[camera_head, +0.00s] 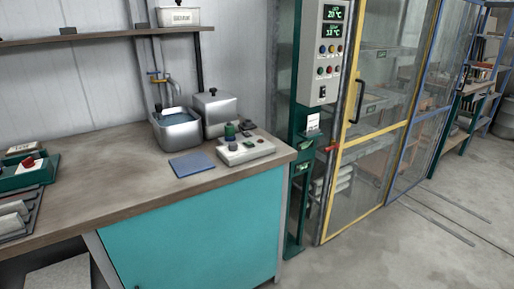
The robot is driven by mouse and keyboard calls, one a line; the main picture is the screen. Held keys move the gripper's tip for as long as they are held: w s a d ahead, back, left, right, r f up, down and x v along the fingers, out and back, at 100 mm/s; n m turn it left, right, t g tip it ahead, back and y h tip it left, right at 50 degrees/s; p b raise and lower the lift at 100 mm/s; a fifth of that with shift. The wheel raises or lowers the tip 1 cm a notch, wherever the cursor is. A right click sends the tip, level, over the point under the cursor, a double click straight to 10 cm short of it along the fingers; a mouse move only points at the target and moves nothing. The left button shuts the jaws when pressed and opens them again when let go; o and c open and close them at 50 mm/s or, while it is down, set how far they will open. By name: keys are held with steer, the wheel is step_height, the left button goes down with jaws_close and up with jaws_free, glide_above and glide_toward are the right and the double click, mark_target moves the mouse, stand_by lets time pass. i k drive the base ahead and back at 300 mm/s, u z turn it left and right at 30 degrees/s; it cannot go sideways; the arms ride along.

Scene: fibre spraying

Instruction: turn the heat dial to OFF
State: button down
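No dial is clearly labelled heat or OFF at this size. A low pale unit (246,151) with small dark controls on its top sits at the right end of the wooden bench; a dark green object stands at its back left. A grey control panel (325,60) on a green post right of the bench carries two lit green temperature displays, several coloured buttons and a dark switch near its bottom. I cannot tell which control is the heat dial or how it is set. My gripper is not in view.
The wooden bench (100,168) has a teal front. A metal water basin (177,129), a metal box (215,110) and a blue mat (192,163) are near the pale unit. A yellow-framed glass door (375,125) stands right. Open floor (400,255) lies in front.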

mark_target(232, 146)
steer(key=i, duration=0.9)
steer(key=u, duration=0.05)
